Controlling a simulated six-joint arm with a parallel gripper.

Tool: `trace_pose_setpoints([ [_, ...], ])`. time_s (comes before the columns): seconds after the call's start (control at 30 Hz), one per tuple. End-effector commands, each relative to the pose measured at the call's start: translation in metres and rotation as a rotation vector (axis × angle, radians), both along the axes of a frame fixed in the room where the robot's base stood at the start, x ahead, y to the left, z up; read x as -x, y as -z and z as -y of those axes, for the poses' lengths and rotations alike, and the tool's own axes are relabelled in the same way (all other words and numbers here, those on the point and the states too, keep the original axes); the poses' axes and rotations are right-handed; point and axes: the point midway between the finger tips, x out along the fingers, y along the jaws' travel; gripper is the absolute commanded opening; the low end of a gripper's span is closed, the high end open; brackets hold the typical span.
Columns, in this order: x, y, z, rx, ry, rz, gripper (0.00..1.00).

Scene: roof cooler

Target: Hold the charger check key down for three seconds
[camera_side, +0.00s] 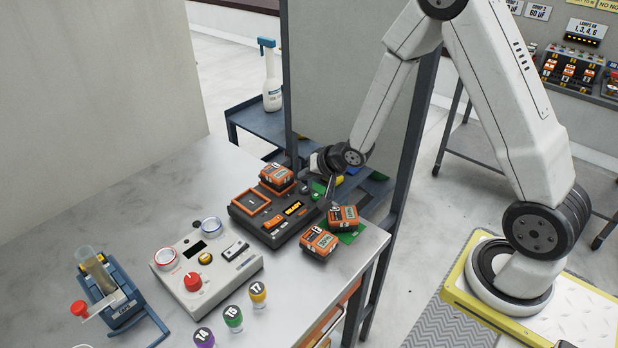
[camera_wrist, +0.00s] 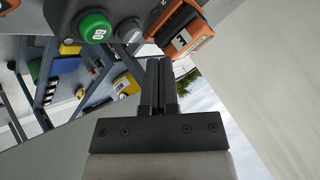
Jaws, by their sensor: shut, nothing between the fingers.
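The charger (camera_side: 262,230) is a dark box on the bench in the side view, with a lit orange display reading READY (camera_side: 293,208) and orange-framed bays. An orange battery pack (camera_side: 277,176) sits at its back. Small orange and white labels or keys (camera_side: 275,230) lie along its front; I cannot tell which is the check key. My gripper (camera_side: 329,195) is shut and empty, at the charger's back right corner; I cannot tell whether it touches. In the wrist view my gripper (camera_wrist: 154,62) has its fingers together, close to an orange pack marked 3 (camera_wrist: 185,38).
A grey control box (camera_side: 207,263) with a red knob is to the left. Several coloured round pieces (camera_side: 232,316) stand at the front. A panel frame (camera_side: 412,150) rises behind the bench.

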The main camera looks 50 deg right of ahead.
Motion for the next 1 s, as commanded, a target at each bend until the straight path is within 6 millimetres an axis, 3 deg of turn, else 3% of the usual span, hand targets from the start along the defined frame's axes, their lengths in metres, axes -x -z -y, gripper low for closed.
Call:
trace_pose_setpoints([
  [0.27,0.0002,0.0115,0.0001,0.001,0.001,-0.001,0.00],
  [1.0,0.0002,0.0117,0.0001,0.001,0.001,0.000,0.00],
])
